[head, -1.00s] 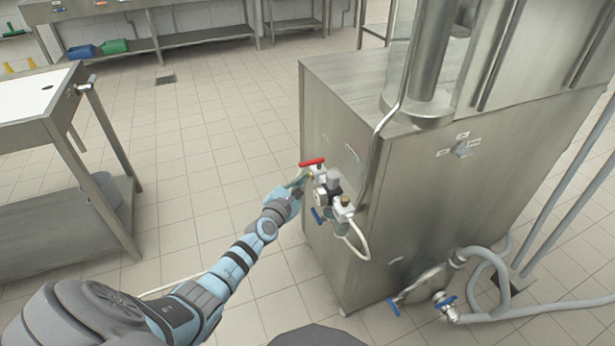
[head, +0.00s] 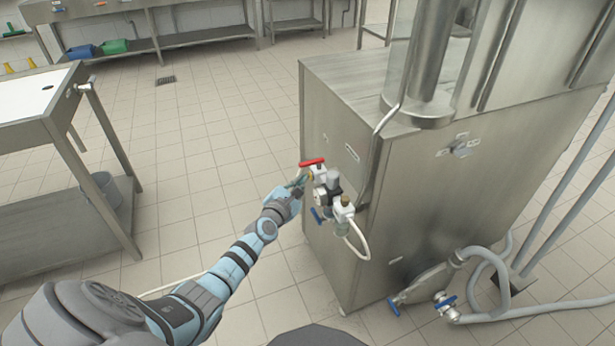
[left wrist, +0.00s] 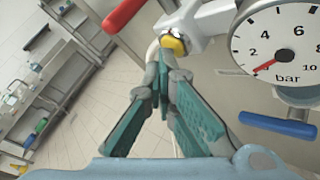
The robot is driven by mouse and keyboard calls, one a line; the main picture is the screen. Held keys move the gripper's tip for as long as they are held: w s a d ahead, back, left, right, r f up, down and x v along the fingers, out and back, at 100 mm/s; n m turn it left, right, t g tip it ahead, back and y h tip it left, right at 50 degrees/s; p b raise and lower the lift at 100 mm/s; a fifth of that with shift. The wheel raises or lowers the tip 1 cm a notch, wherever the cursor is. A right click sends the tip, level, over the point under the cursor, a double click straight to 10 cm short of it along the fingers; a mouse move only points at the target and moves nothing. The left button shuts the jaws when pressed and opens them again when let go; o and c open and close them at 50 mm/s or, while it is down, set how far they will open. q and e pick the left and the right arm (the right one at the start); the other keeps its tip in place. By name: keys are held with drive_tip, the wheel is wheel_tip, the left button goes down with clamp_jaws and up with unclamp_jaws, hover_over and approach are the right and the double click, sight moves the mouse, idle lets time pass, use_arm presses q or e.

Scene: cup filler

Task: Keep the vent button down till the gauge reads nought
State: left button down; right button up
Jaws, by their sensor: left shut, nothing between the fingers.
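The vent button is a yellow knob (left wrist: 174,45) on a white fitting, at the top middle of the left wrist view. My left gripper (left wrist: 162,62) is shut and empty, its green-padded fingers pointing at the button. The tips are at the button's lower edge; I cannot tell whether they press it. The gauge (left wrist: 290,40) is a white bar dial to the right. Its red needle points low left, below the 2, at the nought end. In the head view my left gripper (head: 299,182) is at the valve group on the steel cabinet. My right gripper is out of view.
A red lever (head: 312,162) sits just above the button, and a blue handle (left wrist: 280,125) sits under the gauge. The steel cabinet (head: 410,230) fills the right. A steel table (head: 50,130) stands left. The tiled floor between is clear.

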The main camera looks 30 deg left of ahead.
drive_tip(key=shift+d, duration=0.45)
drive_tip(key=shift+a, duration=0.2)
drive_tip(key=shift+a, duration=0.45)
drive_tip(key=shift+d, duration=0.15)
